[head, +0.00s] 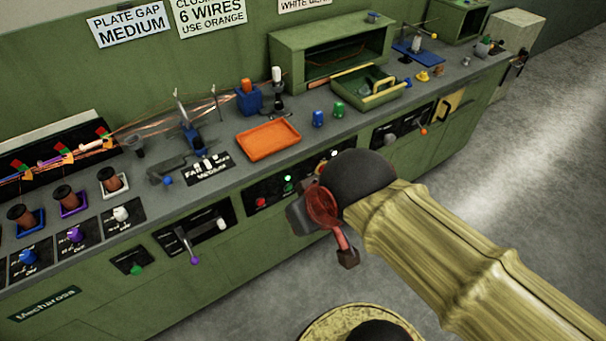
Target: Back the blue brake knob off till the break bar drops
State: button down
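The blue brake knob (27,257) sits on a dark label plate at the far left of the bench, below a copper spool in a blue-edged holder (22,217). A purple knob (74,235) and a white knob (121,214) stand in line to its right. Thin coloured bars with red and green flags (62,150) lie along the wires behind the spools; which one is the blue knob's break bar I cannot tell. My gripper (322,236) hangs in front of the bench, far right of the blue knob. Its dark fingertips look spread apart, with nothing seen between them.
An orange tray (268,139), blue and green knobs (318,118) and a green drawer box (368,91) stand on the bench. A purple-tipped lever (187,244) and lit buttons (287,184) sit on its front. The grey floor (480,185) is open at right.

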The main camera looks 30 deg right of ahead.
aim_at(28, 256)
jog(key=u, duration=1.3)
jog(key=z, duration=1.6)
jog(key=u, duration=1.75)
jog(key=i, duration=0.1)
